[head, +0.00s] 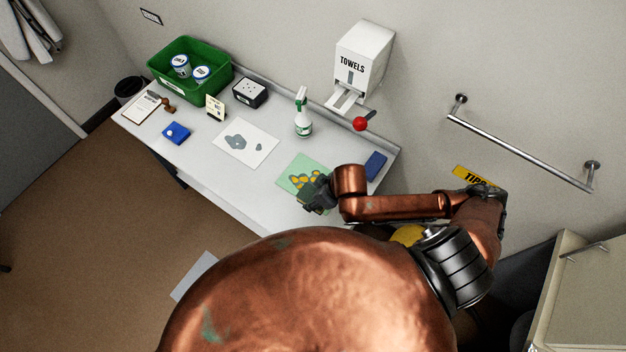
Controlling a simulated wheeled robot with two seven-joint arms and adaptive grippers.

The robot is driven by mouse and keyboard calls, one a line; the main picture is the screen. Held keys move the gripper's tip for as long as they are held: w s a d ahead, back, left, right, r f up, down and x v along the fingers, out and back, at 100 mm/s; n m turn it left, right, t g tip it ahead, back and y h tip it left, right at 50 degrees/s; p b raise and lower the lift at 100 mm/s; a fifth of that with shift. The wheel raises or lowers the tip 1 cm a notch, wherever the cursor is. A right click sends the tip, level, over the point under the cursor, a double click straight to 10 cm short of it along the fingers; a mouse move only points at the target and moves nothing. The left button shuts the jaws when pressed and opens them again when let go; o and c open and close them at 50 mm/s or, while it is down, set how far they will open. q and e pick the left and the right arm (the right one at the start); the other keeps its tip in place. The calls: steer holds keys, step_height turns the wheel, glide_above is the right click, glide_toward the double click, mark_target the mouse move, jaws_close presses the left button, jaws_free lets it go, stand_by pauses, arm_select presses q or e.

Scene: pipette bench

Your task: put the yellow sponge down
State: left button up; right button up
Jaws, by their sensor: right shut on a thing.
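My right gripper (314,194) is over the front right part of the white bench, at the lower edge of a green card with yellow blotches (299,172). It is shut on the yellow sponge, which is mostly hidden by the fingers; only a dark, greenish bit shows below them. I cannot tell whether the sponge touches the bench or card. My left gripper is not in view.
On the bench (205,155) are a spray bottle (303,118), a blue block (375,166), a spotted white sheet (246,142), a black box (250,93) and a green bin (188,72).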

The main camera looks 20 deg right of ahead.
steer(key=w+f+b, duration=0.1)
steer(key=w+b, duration=0.1)
steer(key=shift+w+d+f+b, duration=0.1)
steer(key=shift+d+f+b, duration=0.3)
steer(key=w+d+f+b, duration=0.2)
steer(key=w+b, duration=0.1)
steer(key=b, duration=0.1)
glide_toward(310, 181)
steer(key=shift+w+a+f+b, duration=0.4)
steer(key=shift+a+f+b, duration=0.05)
steer(key=shift+a, duration=0.3)
steer(key=shift+w+d+f, duration=0.1)
steer(key=shift+w+f, duration=0.3)
steer(key=shift+w+d+f, duration=0.1)
steer(key=shift+w+f, duration=0.05)
steer(key=shift+f, duration=0.05)
step_height(310, 181, down, 3)
steer(key=shift+w+f+b, duration=0.1)
steer(key=shift+f+b, duration=0.1)
steer(key=shift+b, duration=0.15)
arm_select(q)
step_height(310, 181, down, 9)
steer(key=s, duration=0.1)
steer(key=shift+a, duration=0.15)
